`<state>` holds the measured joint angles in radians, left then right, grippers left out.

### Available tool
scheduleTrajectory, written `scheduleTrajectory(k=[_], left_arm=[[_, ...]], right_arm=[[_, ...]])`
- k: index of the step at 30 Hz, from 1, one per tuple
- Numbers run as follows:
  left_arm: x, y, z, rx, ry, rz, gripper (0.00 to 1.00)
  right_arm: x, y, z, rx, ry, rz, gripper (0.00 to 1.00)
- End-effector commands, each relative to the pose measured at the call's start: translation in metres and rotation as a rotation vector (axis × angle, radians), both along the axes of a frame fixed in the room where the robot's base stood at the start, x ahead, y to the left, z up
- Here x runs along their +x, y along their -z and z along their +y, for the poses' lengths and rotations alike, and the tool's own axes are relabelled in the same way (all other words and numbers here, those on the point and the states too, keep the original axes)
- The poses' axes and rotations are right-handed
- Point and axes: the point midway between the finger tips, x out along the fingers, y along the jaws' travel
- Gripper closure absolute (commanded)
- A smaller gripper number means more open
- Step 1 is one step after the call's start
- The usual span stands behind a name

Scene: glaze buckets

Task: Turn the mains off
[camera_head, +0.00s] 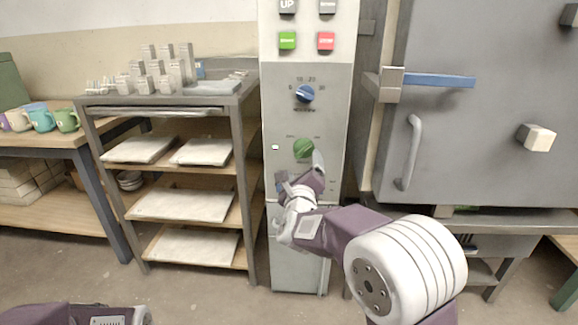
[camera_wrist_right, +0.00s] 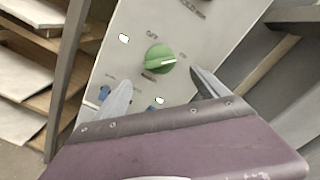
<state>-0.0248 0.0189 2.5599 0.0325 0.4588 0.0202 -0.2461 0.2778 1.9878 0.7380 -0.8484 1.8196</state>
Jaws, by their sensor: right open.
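The green round knob (camera_head: 304,148) is on the grey control panel (camera_head: 278,110), below a blue dial (camera_head: 305,93). In the right wrist view the green knob (camera_wrist_right: 160,59) shows a white line pointing right, towards what looks like the ON mark; OFF is printed at its upper left. My right gripper (camera_head: 300,172) is open and empty just below the knob, its fingers spread to either side in the wrist view (camera_wrist_right: 160,80); contact with the knob is not visible. Part of my left arm shows at the bottom left; its gripper is out of view.
Grey and coloured buttons (camera_head: 325,41) sit above the dial. A grey kiln door (camera_head: 470,140) with a handle (camera_head: 411,150) stands to the right. A blue part (camera_wrist_right: 104,92) lies partly behind one finger.

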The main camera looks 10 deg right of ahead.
Motion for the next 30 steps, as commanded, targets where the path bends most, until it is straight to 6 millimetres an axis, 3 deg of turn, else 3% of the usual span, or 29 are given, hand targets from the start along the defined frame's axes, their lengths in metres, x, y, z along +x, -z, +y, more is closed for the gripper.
scheduleTrajectory(k=[13,18,25,30], left_arm=[[0.0,0.014,0.0,0.0,0.0,0.0,1.0],[0.0,0.015,0.0,0.0,0.0,0.0,1.0],[0.0,0.014,0.0,0.0,0.0,0.0,1.0],[0.0,0.014,0.0,0.0,0.0,0.0,1.0]], right_arm=[[0.074,0.001,-0.022,-0.003,0.0,0.002,0.16],[0.086,0.0,-0.024,-0.005,-0.003,0.004,0.16],[0.086,0.0,-0.025,-0.006,-0.003,0.005,0.16],[0.086,0.0,-0.024,-0.006,-0.003,0.005,0.64]])
